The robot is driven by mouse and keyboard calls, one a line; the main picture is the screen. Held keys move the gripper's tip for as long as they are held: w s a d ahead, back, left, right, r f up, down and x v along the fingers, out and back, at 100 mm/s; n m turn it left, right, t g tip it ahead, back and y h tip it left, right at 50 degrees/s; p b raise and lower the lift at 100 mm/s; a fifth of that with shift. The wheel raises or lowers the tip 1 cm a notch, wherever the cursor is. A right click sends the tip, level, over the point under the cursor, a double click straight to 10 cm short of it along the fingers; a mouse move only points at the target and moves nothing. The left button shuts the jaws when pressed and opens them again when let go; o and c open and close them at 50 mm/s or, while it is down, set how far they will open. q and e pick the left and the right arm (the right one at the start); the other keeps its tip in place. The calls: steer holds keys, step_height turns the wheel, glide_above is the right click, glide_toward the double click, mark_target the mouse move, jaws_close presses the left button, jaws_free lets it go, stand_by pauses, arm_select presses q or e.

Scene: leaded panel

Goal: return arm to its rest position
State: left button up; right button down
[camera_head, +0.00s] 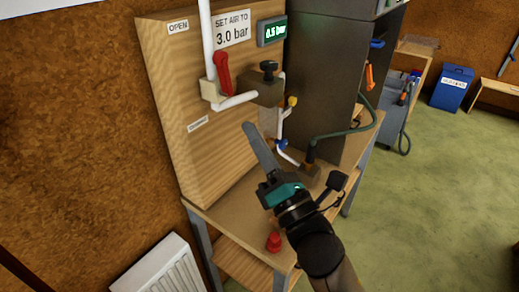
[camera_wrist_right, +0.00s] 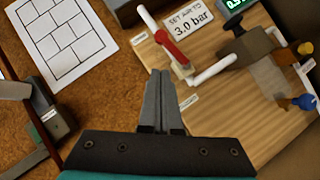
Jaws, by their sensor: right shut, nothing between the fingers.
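My right gripper (camera_head: 248,127) points up and away over the bench in front of the wooden panel (camera_head: 165,85). In the right wrist view its two grey fingers (camera_wrist_right: 161,73) lie together with nothing between them. The fingers show in front of the panel, below the red valve lever (camera_head: 222,73) and the regulator with a black knob (camera_head: 269,70). I see no contact with them. The lever also shows in the right wrist view (camera_wrist_right: 172,45). My left gripper is not in view.
A sign (camera_head: 232,30) says 3.0 bar; the green display (camera_head: 271,31) reads 0.5 bar. A dark cabinet (camera_head: 325,70) stands right of the panel, with a green hose (camera_head: 345,133). A red knob (camera_head: 274,242) is at the bench front. A white radiator (camera_head: 160,268) stands lower left. Green floor at right is open.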

steer(key=s+d+f+m+g+h, duration=0.2)
steer(key=d+f+m+g+h, duration=0.1)
steer(key=d+f+m+h, duration=0.55)
steer(key=s+d+f+m+g+h, duration=0.25)
steer(key=d+f+m, duration=0.45)
steer(key=m, duration=0.5)
steer(key=s+d+f+m+g, duration=0.1)
steer(key=s+f+m+g, duration=0.45)
steer(key=s, duration=0.35)
steer(key=s+d+f+m+g, duration=0.1)
steer(key=s+f+m+g, duration=0.4)
steer(key=s+f, duration=0.3)
steer(key=s+f+g+b, duration=0.25)
steer(key=f+b, duration=0.55)
steer(key=f, duration=2)
steer(key=s+d+f+b, duration=0.1)
steer(key=s+f+b, duration=0.2)
steer(key=s+f, duration=0.5)
steer(key=s+d+f+h+b, duration=0.1)
steer(key=s+f+b, duration=0.2)
steer(key=s+f, duration=0.5)
step_height(320, 180, down, 5)
steer(key=shift+b, duration=0.4)
